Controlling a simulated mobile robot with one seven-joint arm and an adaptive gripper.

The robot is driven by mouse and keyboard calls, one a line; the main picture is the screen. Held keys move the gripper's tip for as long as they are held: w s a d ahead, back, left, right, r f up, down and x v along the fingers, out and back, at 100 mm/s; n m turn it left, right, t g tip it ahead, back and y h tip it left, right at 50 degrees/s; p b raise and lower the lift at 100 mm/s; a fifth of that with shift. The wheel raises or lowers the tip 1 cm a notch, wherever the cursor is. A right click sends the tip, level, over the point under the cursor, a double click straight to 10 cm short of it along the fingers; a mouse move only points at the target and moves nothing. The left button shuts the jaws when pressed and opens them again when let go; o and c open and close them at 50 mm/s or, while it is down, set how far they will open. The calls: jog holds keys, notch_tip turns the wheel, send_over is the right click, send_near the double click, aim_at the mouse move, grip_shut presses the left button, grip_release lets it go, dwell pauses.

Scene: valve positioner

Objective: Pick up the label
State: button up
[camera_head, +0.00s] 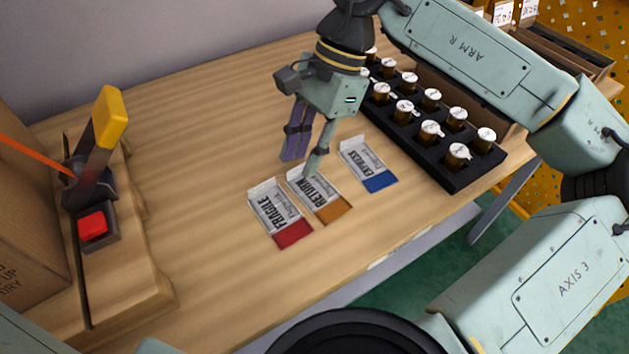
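Three flat labels lie side by side on the wooden table. The FRAGILE label (278,213) has a red end, the RETURN label (320,196) an orange end, and the EXPRESS label (368,165) a blue end. My gripper (303,166) points down at the far end of the RETURN label, its two fingers apart with nothing seen between them. One fingertip overlaps the label's far edge in the picture. I cannot tell whether it touches. The gripper hides a little of that far edge.
A black rack (459,181) of several capped brown bottles stands right of the labels. At left are a lever with a yellow handle (109,103), a red button (93,224) and a cardboard box (22,235). The wooden table (195,190) is bare left of the labels.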

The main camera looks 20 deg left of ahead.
jog(key=shift+s+a+f, duration=0.15)
jog(key=shift+s+f, duration=0.05)
jog(key=shift+f, duration=0.45)
jog(key=shift+c, duration=0.5)
grip_shut()
jog(key=shift+r, duration=0.1)
